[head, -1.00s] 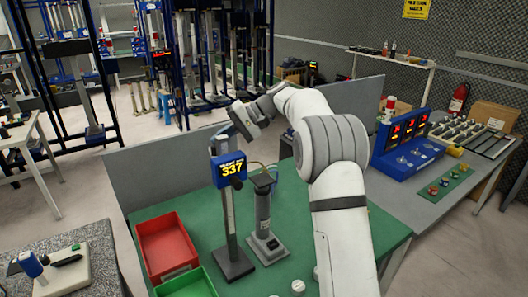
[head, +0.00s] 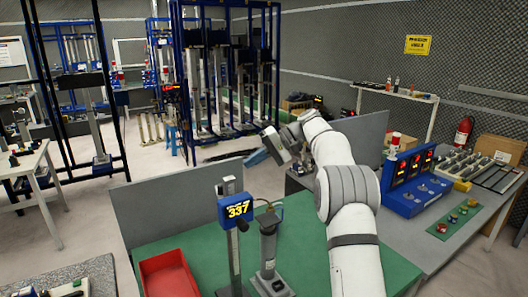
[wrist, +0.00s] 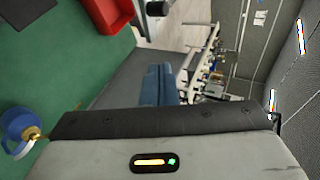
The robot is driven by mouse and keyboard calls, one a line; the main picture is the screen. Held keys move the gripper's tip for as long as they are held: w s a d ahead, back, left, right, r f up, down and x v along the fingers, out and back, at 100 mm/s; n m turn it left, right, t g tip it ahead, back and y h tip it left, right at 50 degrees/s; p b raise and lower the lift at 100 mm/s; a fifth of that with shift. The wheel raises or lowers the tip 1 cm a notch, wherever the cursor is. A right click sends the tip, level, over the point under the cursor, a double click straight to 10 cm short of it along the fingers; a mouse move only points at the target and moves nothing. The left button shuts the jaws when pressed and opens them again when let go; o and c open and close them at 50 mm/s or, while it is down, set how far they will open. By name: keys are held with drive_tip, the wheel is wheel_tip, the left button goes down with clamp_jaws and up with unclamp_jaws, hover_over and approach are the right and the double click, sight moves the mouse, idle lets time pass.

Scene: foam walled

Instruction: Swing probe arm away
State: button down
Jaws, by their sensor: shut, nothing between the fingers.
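A slim upright stand (head: 232,262) with a blue display (head: 236,210) reading 337 is on the green table. Close to its right is a grey post fixture (head: 268,248) on a square base. A thin arm or cable shows near the fixture's top; I cannot tell clearly which part is the probe arm. My gripper (head: 253,159) is shut and empty, above and behind the stand, apart from it. Its blue fingers (wrist: 160,70) are together in the wrist view. A rounded blue part with a brass tip (wrist: 20,130) shows at that view's left edge; its link to the fixture is unclear.
A red bin (head: 168,275) lies left of the stand on the green table (head: 205,250). A grey partition (head: 160,205) stands behind it. A side bench at right holds a blue console (head: 408,188) and a green button board (head: 455,218).

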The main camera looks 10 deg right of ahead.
drive_tip(key=shift+w+d+r+p, duration=0.15)
drive_tip(key=shift+w+d+r, duration=0.2)
drive_tip(key=shift+d, duration=0.25)
drive_tip(key=shift+w+d+r+p, duration=0.1)
drive_tip(key=shift+w+d+r, duration=0.25)
drive_tip(key=shift+d, duration=0.3)
drive_tip(key=shift+w+d+r+p, duration=0.15)
drive_tip(key=shift+w+d+r, duration=0.2)
drive_tip(key=shift+d, duration=0.25)
drive_tip(key=shift+s+a+r, duration=0.1)
